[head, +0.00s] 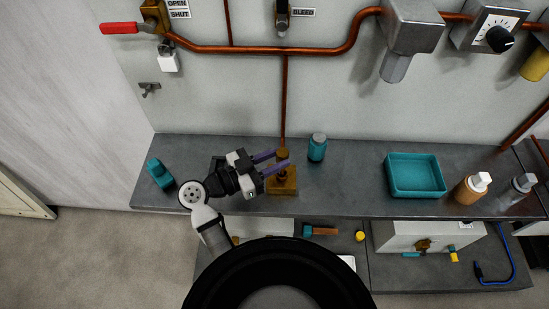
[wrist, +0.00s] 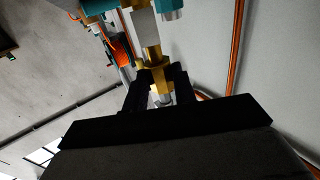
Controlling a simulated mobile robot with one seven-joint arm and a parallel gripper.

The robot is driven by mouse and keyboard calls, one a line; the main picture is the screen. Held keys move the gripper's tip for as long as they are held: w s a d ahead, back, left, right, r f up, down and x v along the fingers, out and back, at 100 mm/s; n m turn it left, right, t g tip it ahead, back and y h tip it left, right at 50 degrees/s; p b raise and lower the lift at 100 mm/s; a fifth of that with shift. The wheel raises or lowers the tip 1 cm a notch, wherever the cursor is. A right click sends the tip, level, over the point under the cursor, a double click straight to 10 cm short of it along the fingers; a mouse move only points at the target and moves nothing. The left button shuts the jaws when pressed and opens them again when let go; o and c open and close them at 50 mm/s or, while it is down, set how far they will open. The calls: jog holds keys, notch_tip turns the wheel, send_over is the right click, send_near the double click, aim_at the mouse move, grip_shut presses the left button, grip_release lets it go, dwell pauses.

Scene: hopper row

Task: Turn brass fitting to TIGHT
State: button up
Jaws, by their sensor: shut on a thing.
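The brass fitting (head: 283,185) stands upright on the grey bench, below a vertical copper pipe. My gripper (head: 282,160) reaches it from the left, its two purple fingers level with the fitting's upper part. In the wrist view the dark fingertips (wrist: 160,85) are shut on the brass fitting (wrist: 153,62), one on each side. A pale metal part shows between the fingers. I cannot make out a TIGHT mark or which way the fitting is turned.
A teal jar (head: 317,148) stands close to the right of the fitting. A teal tray (head: 415,192) and an orange-brown bottle (head: 472,188) are further right. A teal object (head: 160,173) lies at the bench's left end. A copper pipe (head: 270,50) runs along the wall.

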jog(key=shift+f, duration=0.3)
jog(key=m+g, duration=0.1)
jog(key=m+g+h, duration=0.1)
jog(key=shift+w+a+g, duration=0.1)
jog(key=shift+w+g, duration=0.15)
jog(key=shift+g, duration=0.15)
jog(key=m+g+h, duration=0.1)
jog(key=m+g, duration=0.1)
jog(key=g, duration=0.2)
jog(key=shift+w+m, duration=0.15)
jog(key=shift+m, duration=0.15)
jog(key=o, duration=1.1)
jog(key=shift+r, duration=0.1)
notch_tip(320, 180, up, 20)
jog(key=b, duration=0.2)
jog(key=shift+b, duration=0.3)
